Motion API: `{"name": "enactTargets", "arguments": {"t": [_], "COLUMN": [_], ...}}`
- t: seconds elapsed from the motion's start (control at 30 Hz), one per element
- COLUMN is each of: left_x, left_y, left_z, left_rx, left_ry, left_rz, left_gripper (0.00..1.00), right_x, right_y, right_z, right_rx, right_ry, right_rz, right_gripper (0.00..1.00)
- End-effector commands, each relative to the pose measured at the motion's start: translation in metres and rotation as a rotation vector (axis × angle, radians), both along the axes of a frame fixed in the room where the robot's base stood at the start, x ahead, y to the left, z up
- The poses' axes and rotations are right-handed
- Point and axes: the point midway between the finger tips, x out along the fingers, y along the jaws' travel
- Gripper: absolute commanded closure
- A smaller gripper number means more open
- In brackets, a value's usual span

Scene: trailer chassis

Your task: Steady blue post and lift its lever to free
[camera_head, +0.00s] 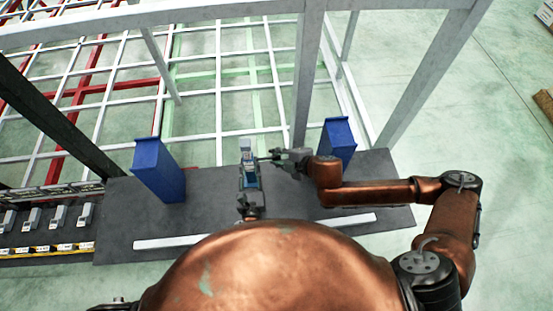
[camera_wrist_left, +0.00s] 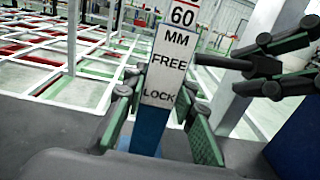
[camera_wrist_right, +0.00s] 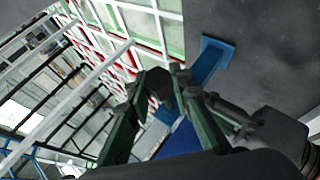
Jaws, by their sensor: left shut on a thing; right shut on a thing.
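The blue post (camera_head: 250,181) stands upright in the middle of the dark bench. Its white label reads 60 MM, FREE and LOCK (camera_wrist_left: 172,65) in the left wrist view. My left gripper (camera_wrist_left: 158,120) is shut on the post, one finger on each side, below the label. A dark lever (camera_wrist_left: 222,62) sticks out sideways from the post at about the height of the FREE mark. My right gripper (camera_head: 276,157) is shut on the lever's outer end; its fingers also show in the right wrist view (camera_wrist_right: 160,88). The lever's gripped end is partly hidden by the fingers.
Taller blue blocks stand on the dark bench (camera_head: 215,215) left (camera_head: 160,172) and right (camera_head: 338,140) of the post. A white frame upright (camera_head: 308,75) rises close behind my right gripper. A white bar (camera_head: 255,233) lies along the bench's near side.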

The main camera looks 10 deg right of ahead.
Motion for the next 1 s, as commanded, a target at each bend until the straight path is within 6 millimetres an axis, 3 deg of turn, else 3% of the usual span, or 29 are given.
{"name": "enactTargets", "arguments": {"t": [0.5,1.0], "left_x": [-0.001,-0.002], "left_y": [-0.003,-0.004], "left_z": [0.000,0.000], "left_rx": [-0.001,-0.003], "left_ry": [0.001,0.001], "left_rz": [-0.006,-0.008], "left_gripper": [1.00,1.00], "right_x": [0.000,0.001], "right_y": [0.015,0.022], "right_z": [0.032,0.041], "right_rx": [-0.452,-0.656], "right_ry": [0.018,0.031], "right_rz": [0.006,0.003], "right_gripper": [1.00,1.00]}}
